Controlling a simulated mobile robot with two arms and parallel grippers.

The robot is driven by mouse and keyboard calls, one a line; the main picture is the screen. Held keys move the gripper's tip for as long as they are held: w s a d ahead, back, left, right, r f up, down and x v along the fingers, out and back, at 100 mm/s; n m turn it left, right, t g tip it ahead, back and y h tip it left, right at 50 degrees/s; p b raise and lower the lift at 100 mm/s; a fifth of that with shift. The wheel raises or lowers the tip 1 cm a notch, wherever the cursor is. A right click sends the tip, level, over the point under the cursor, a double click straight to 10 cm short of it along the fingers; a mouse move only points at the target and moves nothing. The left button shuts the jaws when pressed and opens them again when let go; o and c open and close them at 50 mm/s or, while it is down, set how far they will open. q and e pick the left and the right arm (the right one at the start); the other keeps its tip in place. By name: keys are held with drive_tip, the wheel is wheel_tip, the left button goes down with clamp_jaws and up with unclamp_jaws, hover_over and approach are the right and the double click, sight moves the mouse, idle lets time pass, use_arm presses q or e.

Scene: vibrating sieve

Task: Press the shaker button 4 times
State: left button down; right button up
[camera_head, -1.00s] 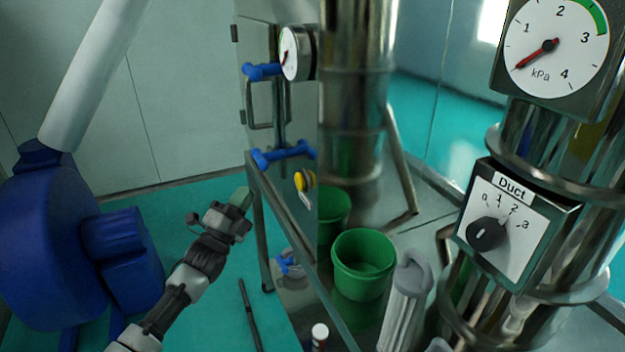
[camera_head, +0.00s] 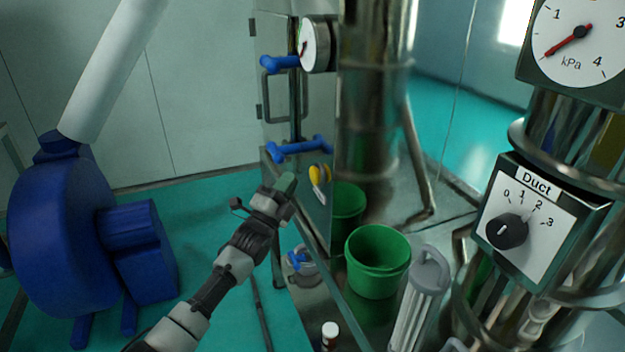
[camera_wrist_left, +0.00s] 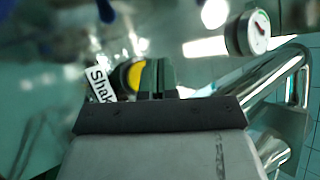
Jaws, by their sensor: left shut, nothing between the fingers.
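The shaker button (camera_head: 315,174) is a yellow disc on the upright metal face at the edge of the steel bench. A small white label (camera_head: 319,194) hangs just below it. In the left wrist view the yellow button (camera_wrist_left: 133,75) is partly hidden behind my left gripper's fingers, and the label (camera_wrist_left: 101,84) reads "Shak…". My left gripper (camera_head: 286,183) has its greenish fingertips shut and empty, just left of the button in the head view, with a small gap in the picture. Its fingers (camera_wrist_left: 157,78) cover the button's right side; contact cannot be told. My right gripper is out of view.
A green bucket (camera_head: 377,262) stands on the bench. A blue blower machine (camera_head: 60,235) stands on the left. The duct dial box (camera_head: 537,222) is at right.

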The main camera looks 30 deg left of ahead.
sight(310, 170)
use_arm(q)
drive_tip(key=shift+w+d, duration=0.55)
drive_tip(key=shift+w, duration=0.1)
drive_tip(key=shift+b, duration=0.3)
idle(1.4)
drive_tip(key=shift+w+d, duration=0.3)
drive_tip(key=shift+w, duration=0.05)
drive_tip(key=shift+w+d+b, duration=0.5)
drive_tip(key=shift+w+d, duration=0.05)
drive_tip(key=shift+w, duration=0.05)
idle(1.4)
drive_tip(key=shift+s+a+p, duration=0.35)
drive_tip(key=shift+s+a, duration=0.35)
drive_tip(key=shift+s, duration=0.2)
